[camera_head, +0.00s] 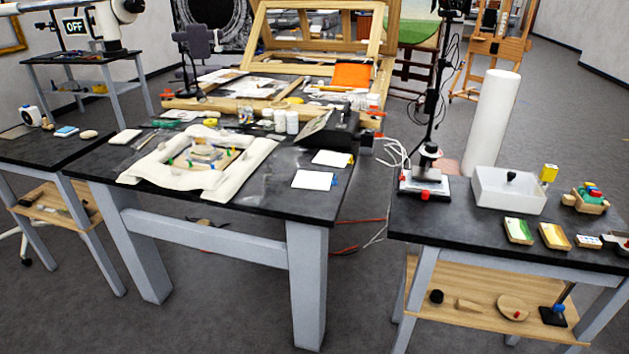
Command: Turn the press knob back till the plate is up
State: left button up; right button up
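Neither of my grippers shows in the head view. No thing is clearly readable as the press from this distance. On the right table, a small stand (424,184) has a pale base, a dark upright and a red knob-like part (425,195) at its front. Beside it, a white open box (508,191) shows a small black knob (511,177) above its floor. I cannot tell which of these is the press knob. No plate can be made out, so its height cannot be told.
The dark right table (440,226) also bears a white roll (492,122), small shallow trays (555,236) and a wooden caddy (586,200). The middle table (265,199) holds a pale padded frame (235,173) and a dark sloped box (328,126). Floor shows between the tables.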

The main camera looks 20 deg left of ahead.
aim_at(430, 147)
jog(key=i+j+z, duration=0.25)
jog(key=j, duration=0.15)
jog(key=j+z, duration=0.25)
jog(key=j, duration=0.15)
jog(key=i+j+u, duration=0.15)
jog(key=i+j, duration=0.3)
jog(key=i, duration=0.15)
